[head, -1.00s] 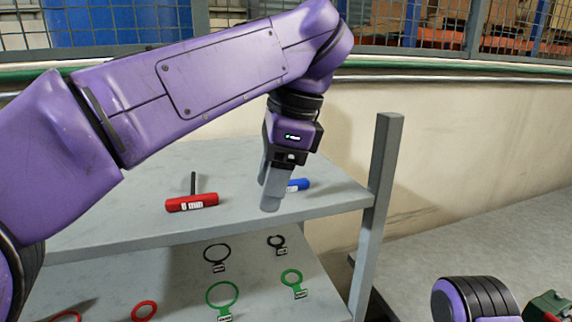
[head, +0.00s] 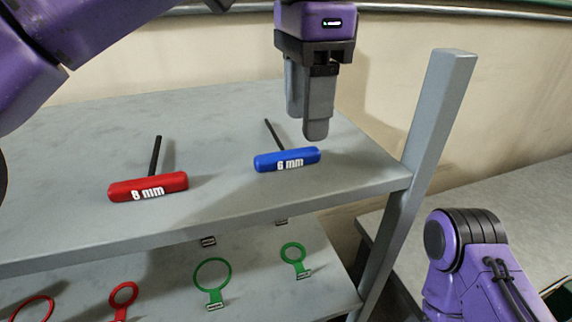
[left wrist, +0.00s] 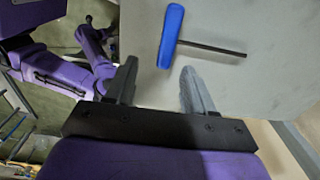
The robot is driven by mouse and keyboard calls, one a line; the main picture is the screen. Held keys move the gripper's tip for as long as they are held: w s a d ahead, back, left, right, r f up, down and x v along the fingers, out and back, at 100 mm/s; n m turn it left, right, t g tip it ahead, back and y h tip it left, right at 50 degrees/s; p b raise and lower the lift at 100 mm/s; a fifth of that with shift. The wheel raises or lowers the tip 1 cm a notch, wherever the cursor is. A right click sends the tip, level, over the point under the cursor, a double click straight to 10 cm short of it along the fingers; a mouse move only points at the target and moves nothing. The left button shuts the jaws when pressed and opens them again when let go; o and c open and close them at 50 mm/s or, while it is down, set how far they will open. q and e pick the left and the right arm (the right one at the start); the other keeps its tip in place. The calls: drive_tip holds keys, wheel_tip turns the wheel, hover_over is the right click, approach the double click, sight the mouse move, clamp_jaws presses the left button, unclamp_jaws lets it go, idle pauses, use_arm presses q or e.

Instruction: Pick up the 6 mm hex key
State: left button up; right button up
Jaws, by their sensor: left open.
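The 6 mm hex key has a blue handle marked "6 mm" (head: 287,160) and a thin dark shaft. It lies on the grey upper shelf, its shaft pointing toward the back. My left gripper (head: 308,130) hangs fingers-down above the shelf, just behind and above the handle, apart from it. In the left wrist view the blue handle (left wrist: 170,36) lies beyond the gap between the open, empty fingers (left wrist: 158,85), with the shaft running right. My right arm shows at the lower right of the head view; its gripper is out of sight.
A red-handled 8 mm hex key (head: 148,187) lies to the left on the same upper shelf (head: 215,122). A grey post (head: 430,115) stands at the shelf's right corner. The lower shelf holds green rings (head: 212,273) and red rings (head: 123,294). A wall runs behind.

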sight(307, 149)
use_arm(q)
drive_tip(key=f, duration=0.1)
drive_tip(key=w+f, duration=0.1)
drive_tip(key=f, duration=0.2)
drive_tip(key=shift+w+d+f, duration=0.2)
drive_tip(key=shift+w+f, duration=0.1)
drive_tip(key=shift+f, duration=0.1)
drive_tip(key=shift+s+f, duration=0.1)
drive_tip(key=shift+f, duration=0.15)
drive_tip(key=shift+s, duration=0.25)
drive_tip(key=shift+w, duration=0.1)
clamp_jaws()
